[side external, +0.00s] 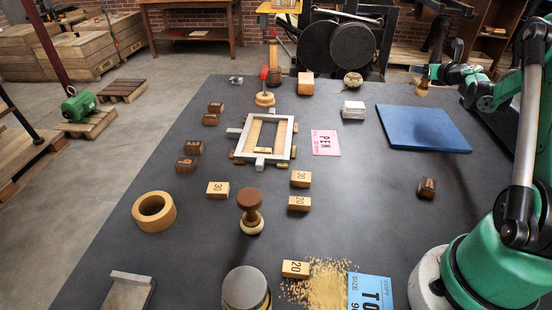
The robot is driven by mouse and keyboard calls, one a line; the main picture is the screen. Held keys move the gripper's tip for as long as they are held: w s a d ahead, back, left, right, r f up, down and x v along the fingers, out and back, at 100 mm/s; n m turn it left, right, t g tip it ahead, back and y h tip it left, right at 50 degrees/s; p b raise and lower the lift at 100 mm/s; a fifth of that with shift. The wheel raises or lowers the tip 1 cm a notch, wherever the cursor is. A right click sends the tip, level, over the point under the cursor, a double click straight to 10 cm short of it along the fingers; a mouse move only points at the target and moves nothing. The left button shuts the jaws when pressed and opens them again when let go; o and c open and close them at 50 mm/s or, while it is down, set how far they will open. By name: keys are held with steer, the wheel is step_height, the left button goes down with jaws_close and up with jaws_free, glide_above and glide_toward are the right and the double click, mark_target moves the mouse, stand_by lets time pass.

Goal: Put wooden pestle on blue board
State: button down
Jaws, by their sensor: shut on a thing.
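My gripper (424,76) is at the upper right of the side external view, beyond the far edge of the blue board. It points down and is shut on a small tan wooden piece (422,89), which looks like the wooden pestle. Its shape is small and partly hidden by the jaws. I cannot tell whether it touches the table. The blue board (424,130) lies flat on the right part of the dark table, and its top is bare.
The dark table (360,215) holds a metal frame (238,150), a pink card (325,143), a white stack (354,110) left of the board, and several numbered wooden blocks. A brown-knobbed tool (250,207) stands nearer. A dark block (427,188) sits in front of the board.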

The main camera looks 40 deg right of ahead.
mark_target(418, 89)
steer(key=shift+f, duration=2.85)
steer(key=shift+f, duration=0.1)
steer(key=shift+c, duration=1.5)
jaws_free()
